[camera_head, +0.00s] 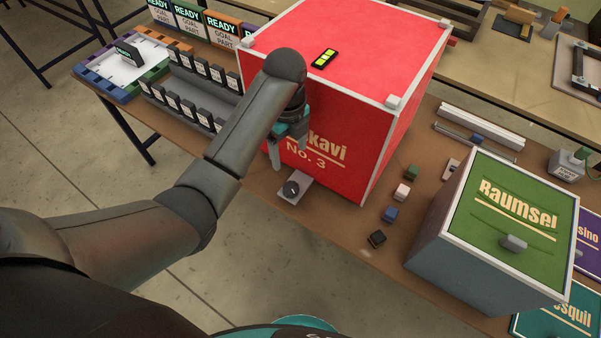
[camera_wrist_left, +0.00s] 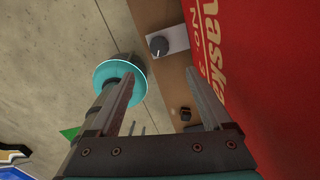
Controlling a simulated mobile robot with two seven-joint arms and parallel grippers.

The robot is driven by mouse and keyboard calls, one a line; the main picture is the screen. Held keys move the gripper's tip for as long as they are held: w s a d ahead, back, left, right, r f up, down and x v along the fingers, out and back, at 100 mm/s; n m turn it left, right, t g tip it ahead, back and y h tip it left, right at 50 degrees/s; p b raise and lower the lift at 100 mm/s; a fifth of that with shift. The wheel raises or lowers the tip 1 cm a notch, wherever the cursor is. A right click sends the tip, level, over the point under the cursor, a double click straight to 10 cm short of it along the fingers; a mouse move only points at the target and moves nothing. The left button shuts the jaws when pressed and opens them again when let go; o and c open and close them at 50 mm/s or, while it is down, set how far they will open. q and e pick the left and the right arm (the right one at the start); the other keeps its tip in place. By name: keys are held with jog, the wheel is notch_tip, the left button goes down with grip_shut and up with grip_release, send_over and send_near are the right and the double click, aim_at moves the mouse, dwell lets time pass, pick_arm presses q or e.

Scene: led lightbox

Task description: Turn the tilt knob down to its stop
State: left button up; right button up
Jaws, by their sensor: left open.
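The tilt knob is a dark round knob (camera_head: 291,188) on a small light grey plate at the table's front edge, before the red box. It also shows in the left wrist view (camera_wrist_left: 158,46), beyond the fingertips and between their lines. My left gripper (camera_head: 289,150) is open and empty, pointing down above the knob and apart from it. Its two fingers also frame the left wrist view (camera_wrist_left: 160,72). I cannot read the knob's angle exactly. My right gripper is not in view.
The large red box (camera_head: 345,110) stands close behind the knob. Several small blocks, one of them blue (camera_head: 390,214), lie to its right. A green-faced box (camera_head: 515,205) stands at the right. Racks of small cards (camera_head: 195,90) stand at the left.

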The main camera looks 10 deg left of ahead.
aim_at(291, 188)
pick_arm(q)
notch_tip(291, 188, down, 14)
jog(key=b, duration=0.4)
jog(key=shift+s+r, duration=0.1)
jog(key=shift+r, duration=0.15)
jog(key=shift+f+b, duration=0.4)
jog(key=shift+f, duration=0.2)
grip_shut()
